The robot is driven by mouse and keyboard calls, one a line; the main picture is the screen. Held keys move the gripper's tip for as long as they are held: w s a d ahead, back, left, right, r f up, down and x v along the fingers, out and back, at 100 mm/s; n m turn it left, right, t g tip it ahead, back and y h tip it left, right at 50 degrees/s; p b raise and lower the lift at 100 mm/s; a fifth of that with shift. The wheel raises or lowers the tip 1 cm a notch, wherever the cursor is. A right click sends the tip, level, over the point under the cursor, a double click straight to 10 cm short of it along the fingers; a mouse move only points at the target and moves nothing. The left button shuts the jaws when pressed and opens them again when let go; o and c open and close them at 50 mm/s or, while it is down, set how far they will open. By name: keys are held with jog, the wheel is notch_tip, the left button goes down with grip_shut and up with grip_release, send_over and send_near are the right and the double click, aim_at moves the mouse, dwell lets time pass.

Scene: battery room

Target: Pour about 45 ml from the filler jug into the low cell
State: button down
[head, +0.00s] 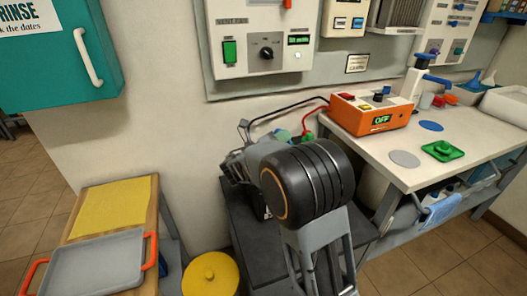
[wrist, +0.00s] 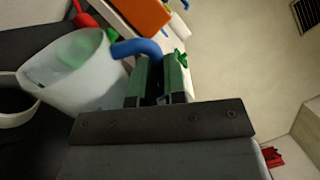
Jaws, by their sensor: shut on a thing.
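My gripper (wrist: 162,70) is shut on the blue handle (wrist: 135,47) of the filler jug, between its green-padded fingers. The jug (wrist: 85,88) is whitish and translucent, at the left of the wrist view. A green patch shows in or through it; I cannot read its liquid level. A pale rim with a dark opening (wrist: 14,103) lies beside the jug at the left edge; I cannot tell whether it is the low cell.
An orange charger (head: 370,115) reading OFF stands on the white bench (head: 465,135), with red and black leads running left. A green item (head: 443,149) lies near the bench front. A grey tray (head: 95,262) and yellow lid (head: 210,275) are at left. A teal cabinet (head: 50,70) hangs above.

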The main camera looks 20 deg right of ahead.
jog(key=shift+w+a+r+n, duration=0.1)
jog(key=shift+w+n, duration=0.05)
jog(key=shift+n, duration=0.35)
jog(key=shift+s+d, duration=0.2)
jog(key=shift+s, duration=0.15)
dwell(0.6)
jog(key=shift+w+a+r+n+t+p, duration=0.15)
jog(key=shift+w+r+n+t+p, duration=0.15)
jog(key=shift+r+n+p, duration=0.45)
dwell(1.2)
jog(key=shift+s+f+b, duration=0.1)
jog(key=shift+f+b, duration=0.35)
jog(key=shift+f, duration=0.1)
jog(key=shift+s+d+f+m+b, duration=0.15)
jog(key=shift+s+f+m+b, duration=0.1)
jog(key=shift+f+m+b, duration=0.25)
jog(key=shift+s+d+f+m+b, duration=0.15)
jog(key=shift+s+f+m+b, duration=0.1)
jog(key=shift+m, duration=0.3)
jog(key=shift+s+d+r+m+g+p, duration=0.15)
jog(key=shift+s+r+m+g+p, duration=0.25)
jog(key=shift+m, duration=0.6)
jog(key=shift+s+d+m+g+b, duration=0.15)
jog(key=shift+s+m+g+b, duration=0.15)
jog(key=shift+m, duration=0.6)
jog(key=shift+s+d+m+g+b, duration=0.15)
jog(key=shift+s+m+g, duration=0.1)
jog(key=shift+m, duration=0.65)
